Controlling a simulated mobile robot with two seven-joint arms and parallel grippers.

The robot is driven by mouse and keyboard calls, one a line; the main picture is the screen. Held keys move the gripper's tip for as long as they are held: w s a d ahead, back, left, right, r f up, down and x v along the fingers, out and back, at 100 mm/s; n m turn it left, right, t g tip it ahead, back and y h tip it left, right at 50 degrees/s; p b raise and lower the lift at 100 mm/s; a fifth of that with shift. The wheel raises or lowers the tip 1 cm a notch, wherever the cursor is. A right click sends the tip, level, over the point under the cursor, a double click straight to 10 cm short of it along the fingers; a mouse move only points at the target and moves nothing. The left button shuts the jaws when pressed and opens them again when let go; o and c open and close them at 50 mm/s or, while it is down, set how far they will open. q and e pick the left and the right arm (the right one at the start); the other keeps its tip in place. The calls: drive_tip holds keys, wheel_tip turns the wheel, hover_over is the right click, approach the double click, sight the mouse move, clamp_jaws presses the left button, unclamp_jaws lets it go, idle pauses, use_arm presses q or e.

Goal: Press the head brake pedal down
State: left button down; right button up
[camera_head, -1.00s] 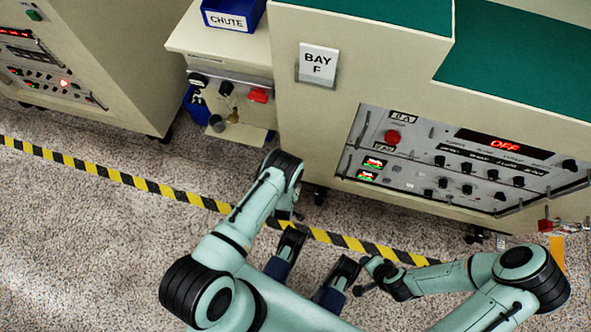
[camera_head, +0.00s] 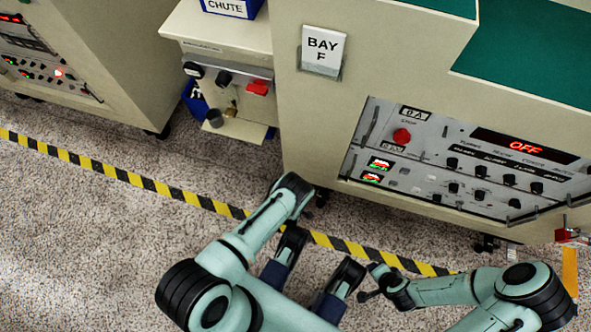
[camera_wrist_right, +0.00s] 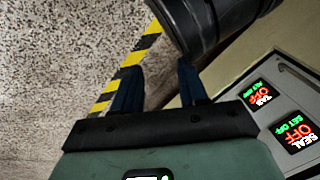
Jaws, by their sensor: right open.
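I cannot make out a head brake pedal in either view. My right gripper (camera_head: 367,282) comes in from the right in the head view, low over the floor in front of the Bay F cabinet. In the right wrist view its two dark blue fingers (camera_wrist_right: 155,88) stand apart with nothing between them. Past them are the floor tape, a black cylindrical part and, to the right, a panel with lit SEAL and TAB displays (camera_wrist_right: 296,132).
The Bay F cabinet (camera_head: 310,125) has a control panel (camera_head: 455,165) with a red button and OFF display. A smaller unit with knobs and a red lever (camera_head: 258,88) stands left of it. Yellow-black tape (camera_head: 185,196) crosses the floor. Open floor lies at left.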

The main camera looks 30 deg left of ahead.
use_arm(q)
wheel_tip(320, 180, down, 5)
drive_tip(key=b, duration=0.4)
drive_tip(key=shift+f, duration=0.2)
drive_tip(key=shift+f+b, duration=0.2)
drive_tip(key=shift+b, duration=0.15)
use_arm(e)
drive_tip(key=s+d+f+g, duration=0.1)
drive_tip(key=s+f+g, duration=0.2)
drive_tip(key=s+f, duration=0.4)
drive_tip(key=shift+s+d+m+g, duration=0.15)
drive_tip(key=shift+s+m+g, duration=0.25)
drive_tip(key=shift+s, duration=1.15)
use_arm(q)
drive_tip(key=shift+f, duration=0.15)
drive_tip(key=shift+f, duration=0.3)
use_arm(e)
drive_tip(key=shift+f, duration=0.1)
use_arm(q)
drive_tip(key=shift+f, duration=1.15)
idle(0.4)
drive_tip(key=shift+r, duration=0.15)
drive_tip(key=shift+r+p, duration=1.4)
drive_tip(key=shift+r, duration=0.05)
use_arm(e)
drive_tip(key=shift+s+r, duration=0.2)
drive_tip(key=shift+r, duration=1)
